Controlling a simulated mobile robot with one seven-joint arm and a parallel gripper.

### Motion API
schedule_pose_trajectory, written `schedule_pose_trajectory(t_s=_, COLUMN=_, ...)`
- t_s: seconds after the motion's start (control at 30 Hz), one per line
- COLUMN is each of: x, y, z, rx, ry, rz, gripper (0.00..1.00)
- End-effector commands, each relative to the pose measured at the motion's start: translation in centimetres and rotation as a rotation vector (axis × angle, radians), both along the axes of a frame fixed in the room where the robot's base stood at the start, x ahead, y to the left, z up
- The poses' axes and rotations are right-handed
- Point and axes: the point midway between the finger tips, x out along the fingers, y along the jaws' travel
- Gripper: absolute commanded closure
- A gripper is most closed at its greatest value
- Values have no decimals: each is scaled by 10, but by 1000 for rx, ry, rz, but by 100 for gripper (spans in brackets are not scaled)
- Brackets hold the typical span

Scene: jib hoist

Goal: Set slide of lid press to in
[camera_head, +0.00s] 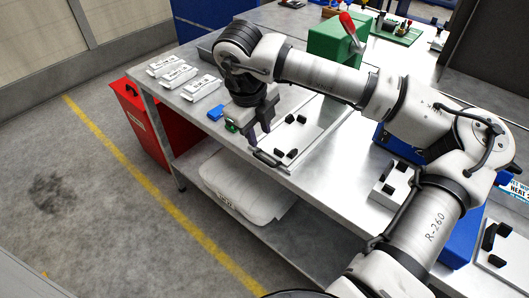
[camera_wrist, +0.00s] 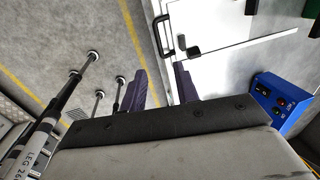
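My gripper (camera_head: 252,136) hangs over the front edge of the steel bench, just left of a pale flat plate (camera_head: 313,128). A black bar handle (camera_head: 267,158) sits at the plate's front edge, and black blocks stand on it. This looks like the slide, but I cannot tell for sure. In the wrist view, my two dark fingers (camera_wrist: 160,84) are apart with nothing between them. The handle (camera_wrist: 162,35) shows beyond the fingertips, apart from them. A green housing with a red lever (camera_head: 349,28) stands behind; whether it belongs to the lid press is unclear.
A blue control box (camera_wrist: 283,103) is at right. The floor at left is open.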

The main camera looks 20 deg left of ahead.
Motion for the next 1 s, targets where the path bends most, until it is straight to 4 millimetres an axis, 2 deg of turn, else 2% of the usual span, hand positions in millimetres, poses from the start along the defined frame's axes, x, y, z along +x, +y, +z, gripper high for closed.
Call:
schedule_pose_trajectory(t_s=0.3, x=11, y=-4, z=-64, rx=3, ry=5, rz=1, gripper=69)
schedule_pose_trajectory(t_s=0.5, x=16, y=-6, z=-90, rx=3, ry=4, rz=1, gripper=69)
schedule_pose_trajectory(t_s=0.67, x=18, y=-6, z=-98, rx=3, ry=2, rz=2, gripper=69)
schedule_pose_trajectory(t_s=0.9, x=18, y=-6, z=-99, rx=3, ry=2, rz=2, gripper=69)
schedule_pose_trajectory(t_s=1.0, x=18, y=-6, z=-99, rx=3, ry=2, rz=2, gripper=81)
